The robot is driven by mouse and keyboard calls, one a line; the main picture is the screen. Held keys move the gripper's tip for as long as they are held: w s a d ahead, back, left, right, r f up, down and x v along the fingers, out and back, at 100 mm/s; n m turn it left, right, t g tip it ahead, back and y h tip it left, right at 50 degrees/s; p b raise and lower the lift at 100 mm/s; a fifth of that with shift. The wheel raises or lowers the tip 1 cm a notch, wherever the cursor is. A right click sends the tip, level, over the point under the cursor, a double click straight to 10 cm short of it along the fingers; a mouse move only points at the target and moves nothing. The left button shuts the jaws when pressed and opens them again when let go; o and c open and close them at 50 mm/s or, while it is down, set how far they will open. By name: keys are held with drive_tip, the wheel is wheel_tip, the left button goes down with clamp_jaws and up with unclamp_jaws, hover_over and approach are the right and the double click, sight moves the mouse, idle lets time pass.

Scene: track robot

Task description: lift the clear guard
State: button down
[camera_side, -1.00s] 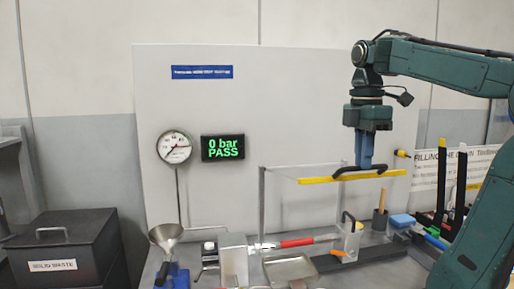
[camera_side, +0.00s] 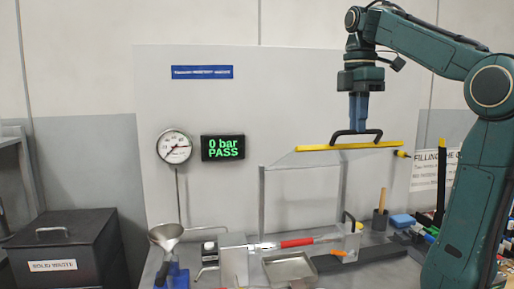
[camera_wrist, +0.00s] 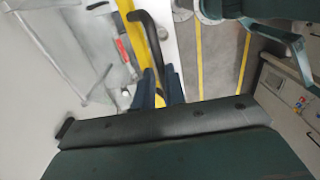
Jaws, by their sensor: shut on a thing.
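The clear guard (camera_side: 310,160) is a see-through panel with a yellow top bar (camera_side: 350,146) and a black handle (camera_side: 357,133). In the side view it hangs raised above the bench, its bar slightly tilted. My gripper (camera_side: 358,128) is shut on the black handle from above. In the wrist view the handle (camera_wrist: 148,38) runs between the blue fingers of my gripper (camera_wrist: 158,88), beside the yellow bar (camera_wrist: 130,45). The clear panel's lower edge is hard to make out.
A funnel (camera_side: 166,235) stands at left, near a black waste box (camera_side: 62,245). A display (camera_side: 222,148) reads "0 bar PASS".

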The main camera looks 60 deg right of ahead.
drive_tip(key=shift+w+d+f, duration=0.3)
drive_tip(key=shift+w+d, duration=0.3)
drive_tip(key=shift+d, duration=0.05)
drive_tip(key=c, duration=1.5)
unclamp_jaws()
drive_tip(key=shift+w+d, duration=0.1)
drive_tip(key=shift+f, duration=0.1)
